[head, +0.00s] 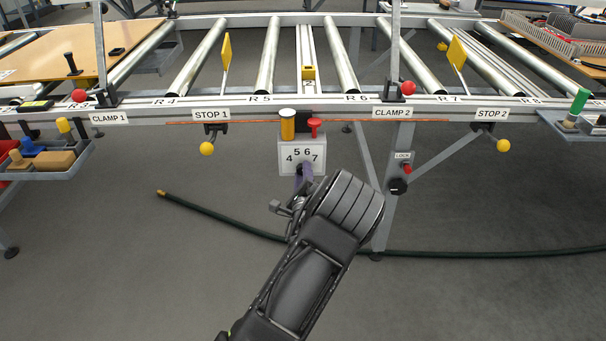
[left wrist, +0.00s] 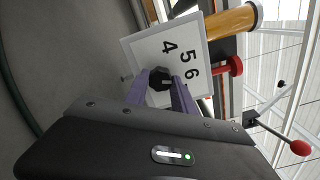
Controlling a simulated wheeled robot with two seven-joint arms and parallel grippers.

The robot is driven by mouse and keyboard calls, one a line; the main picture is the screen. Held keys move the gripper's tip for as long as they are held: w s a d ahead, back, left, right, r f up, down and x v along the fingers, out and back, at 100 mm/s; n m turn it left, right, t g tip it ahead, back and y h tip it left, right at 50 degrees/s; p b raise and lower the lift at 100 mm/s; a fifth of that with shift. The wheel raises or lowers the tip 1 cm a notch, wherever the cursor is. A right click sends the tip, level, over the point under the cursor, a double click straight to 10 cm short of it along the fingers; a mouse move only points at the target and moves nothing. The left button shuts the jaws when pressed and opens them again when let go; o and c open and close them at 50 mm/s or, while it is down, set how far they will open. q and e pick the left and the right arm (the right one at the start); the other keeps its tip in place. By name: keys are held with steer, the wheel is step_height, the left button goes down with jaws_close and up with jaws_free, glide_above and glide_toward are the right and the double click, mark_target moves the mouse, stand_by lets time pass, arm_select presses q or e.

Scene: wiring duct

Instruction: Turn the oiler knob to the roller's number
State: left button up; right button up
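The oiler (head: 287,126) is a pale plate with the numbers 4, 5, 6 and 7, an amber cylinder and a red button above. Its dark round knob (left wrist: 160,80) sits below the numbers in the left wrist view, with a small light mark on its face. My left gripper (head: 302,178) is in front of the plate. Its purple fingers stand on either side of the knob; I cannot tell whether they touch it. In the head view the fingers largely hide the knob. My right gripper is not in view.
Yellow-balled stops (head: 207,148) and red-balled clamps (head: 408,88) flank the oiler. A lock knob (head: 397,186) is on the leg at right. A green hose (head: 450,253) lies on the floor.

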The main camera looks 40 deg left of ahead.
arm_select(q)
steer(key=o, duration=0.5)
steer(key=shift+c, duration=0.2)
steer(key=shift+s+d, duration=0.1)
steer(key=p+v, duration=0.1)
steer(key=v, duration=0.6)
steer(key=shift+s+d+p, duration=0.15)
steer(key=shift+s+p, duration=0.1)
steer(key=shift+p, duration=0.1)
